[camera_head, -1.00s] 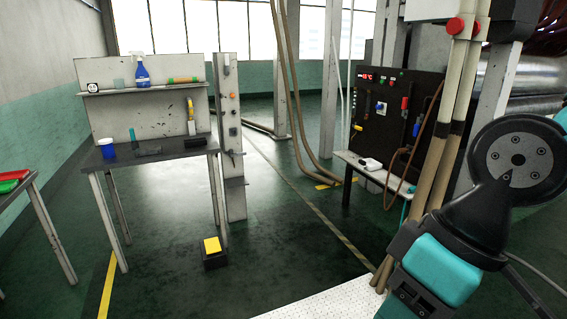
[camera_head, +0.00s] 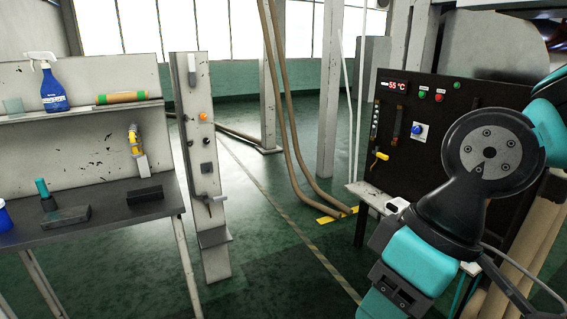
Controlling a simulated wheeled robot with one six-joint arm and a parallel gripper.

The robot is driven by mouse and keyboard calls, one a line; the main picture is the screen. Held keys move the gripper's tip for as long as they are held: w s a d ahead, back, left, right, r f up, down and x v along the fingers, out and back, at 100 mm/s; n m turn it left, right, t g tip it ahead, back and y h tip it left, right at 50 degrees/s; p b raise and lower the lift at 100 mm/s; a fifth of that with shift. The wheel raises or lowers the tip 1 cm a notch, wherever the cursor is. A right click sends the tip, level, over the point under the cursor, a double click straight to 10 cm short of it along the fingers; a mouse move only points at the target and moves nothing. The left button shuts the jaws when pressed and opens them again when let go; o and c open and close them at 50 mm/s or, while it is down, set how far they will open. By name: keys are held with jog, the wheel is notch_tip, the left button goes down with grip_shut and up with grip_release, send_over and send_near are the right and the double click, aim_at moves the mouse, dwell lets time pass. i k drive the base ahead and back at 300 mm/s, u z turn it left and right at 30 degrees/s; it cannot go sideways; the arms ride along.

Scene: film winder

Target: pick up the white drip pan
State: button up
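A small white object (camera_head: 397,205) lies on the pale ledge below the dark control panel, right of centre. My arm partly hides it, and I cannot tell whether it is the drip pan. I make out no other thing that is clearly a white drip pan. My teal and black arm fills the right side, in front of the panel and ledge. My gripper's fingers are not in view.
The control panel (camera_head: 440,118) reads 55 °C. At left, a dark-topped bench (camera_head: 110,205) carries a blue spray bottle (camera_head: 53,88) on its shelf. A pale post (camera_head: 205,165) stands beside it. Brown hoses (camera_head: 285,120) hang mid-view. Green floor (camera_head: 285,270) is open between bench and panel.

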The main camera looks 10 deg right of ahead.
aim_at(395, 206)
jog(key=i, duration=3.6)
jog(key=z, duration=1.35)
